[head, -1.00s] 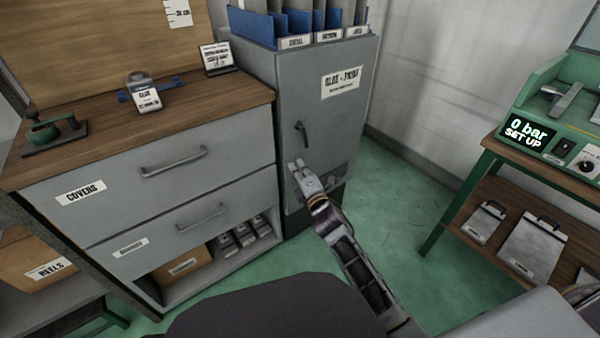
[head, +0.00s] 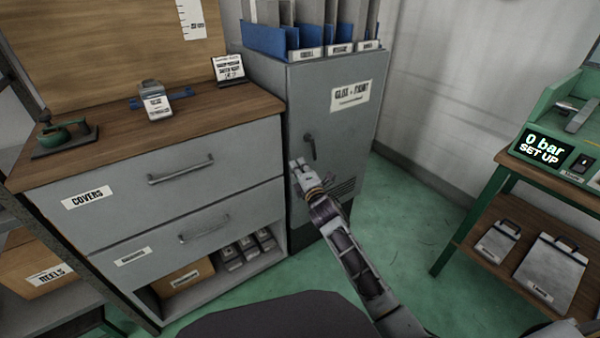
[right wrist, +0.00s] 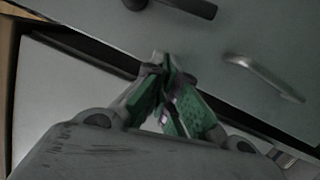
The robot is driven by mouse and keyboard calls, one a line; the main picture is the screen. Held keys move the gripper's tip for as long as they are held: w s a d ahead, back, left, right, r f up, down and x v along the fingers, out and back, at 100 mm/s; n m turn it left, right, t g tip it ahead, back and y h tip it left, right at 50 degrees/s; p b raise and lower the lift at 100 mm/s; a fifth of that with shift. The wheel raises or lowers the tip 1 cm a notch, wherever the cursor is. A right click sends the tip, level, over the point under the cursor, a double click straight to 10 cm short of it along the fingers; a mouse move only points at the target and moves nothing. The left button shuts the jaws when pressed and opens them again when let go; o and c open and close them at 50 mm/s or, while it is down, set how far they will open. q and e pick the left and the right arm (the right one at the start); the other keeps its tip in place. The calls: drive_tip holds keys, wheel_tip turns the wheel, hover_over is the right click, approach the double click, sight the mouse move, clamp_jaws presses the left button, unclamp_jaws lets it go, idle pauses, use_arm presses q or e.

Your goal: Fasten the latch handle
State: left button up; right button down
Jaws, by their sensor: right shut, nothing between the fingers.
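The dark latch handle (head: 310,147) is on the door of the grey GLUE + PAINT cabinet (head: 345,125). It hangs nearly straight down from its upper end, and the door looks closed. My right gripper (head: 301,163) is just below the handle, in front of the door's left part. In the right wrist view its green-padded fingers (right wrist: 165,65) meet at the tips with nothing between them. A pale bar handle (right wrist: 265,75) and a dark bar (right wrist: 190,7) show beyond them; I cannot tell which is the latch. My left gripper is out of view.
A drawer unit (head: 170,185) with a COVERS drawer and bar handles stands left of the cabinet. A green bench (head: 540,165) with a "0 bar SET UP" display stands at the right. Green floor (head: 400,215) lies clear between cabinet and bench.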

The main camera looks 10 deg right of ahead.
sight(307, 141)
drive_tip(key=shift+w+d+r+b, duration=0.15)
drive_tip(key=shift+w+d, duration=0.1)
drive_tip(key=shift+d, duration=0.45)
drive_tip(key=shift+w+d+r+b, duration=0.1)
drive_tip(key=shift+w+d+b, duration=0.1)
drive_tip(key=shift+d, duration=0.5)
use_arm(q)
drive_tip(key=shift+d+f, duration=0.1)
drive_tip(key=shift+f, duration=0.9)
use_arm(e)
drive_tip(key=shift+w+d, duration=0.15)
drive_tip(key=shift+d, duration=0.25)
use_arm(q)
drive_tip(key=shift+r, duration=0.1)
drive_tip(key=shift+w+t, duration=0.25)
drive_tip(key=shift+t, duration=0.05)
use_arm(e)
drive_tip(key=shift+d+n, duration=0.15)
drive_tip(key=shift+n, duration=0.25)
